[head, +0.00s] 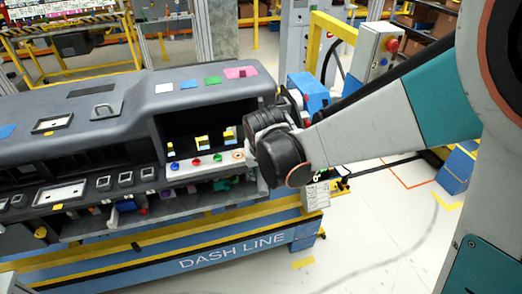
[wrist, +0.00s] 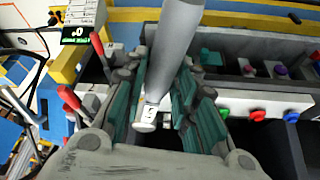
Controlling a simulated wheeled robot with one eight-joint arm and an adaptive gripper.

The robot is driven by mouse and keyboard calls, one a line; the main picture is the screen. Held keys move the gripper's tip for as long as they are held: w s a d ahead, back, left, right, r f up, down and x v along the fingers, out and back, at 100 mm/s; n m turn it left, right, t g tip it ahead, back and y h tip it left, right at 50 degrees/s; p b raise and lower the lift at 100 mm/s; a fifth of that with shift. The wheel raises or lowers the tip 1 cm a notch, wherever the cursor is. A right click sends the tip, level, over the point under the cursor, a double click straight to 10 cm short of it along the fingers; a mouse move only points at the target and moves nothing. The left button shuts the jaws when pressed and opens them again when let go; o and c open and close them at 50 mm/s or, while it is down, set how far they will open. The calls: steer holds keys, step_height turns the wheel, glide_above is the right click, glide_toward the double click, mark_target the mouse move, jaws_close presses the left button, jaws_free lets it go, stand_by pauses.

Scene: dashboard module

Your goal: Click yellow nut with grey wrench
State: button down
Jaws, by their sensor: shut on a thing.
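My gripper (wrist: 165,105) has its teal fingers shut on the grey wrench (wrist: 177,45), a thick grey bar with a pale, marked end. The bar runs up out of the wrist view. In the head view my gripper (head: 268,121) is at the right end of the dark dashboard module (head: 120,90), partly hidden by my wrist. Small yellow pieces (head: 201,140) stand in the module's open recess above a button strip. I cannot tell whether one is the yellow nut. No nut is clear in the wrist view, and contact between wrench and nut cannot be seen.
The light button strip (head: 205,163) carries blue, red and green buttons and an orange ring. Red-handled levers (wrist: 101,46) and a small display (wrist: 81,35) are left of my gripper in the wrist view. A blue box (head: 308,92) stands behind my gripper. The floor at front right is clear.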

steer(key=shift+a+m, duration=0.7)
steer(key=shift+a, duration=0.1)
stand_by(1.6)
steer(key=shift+d+n, duration=0.4)
steer(key=shift+d, duration=0.1)
steer(key=shift+r, duration=0.15)
steer(key=shift+r+p, duration=1.8)
steer(key=shift+r, duration=1.1)
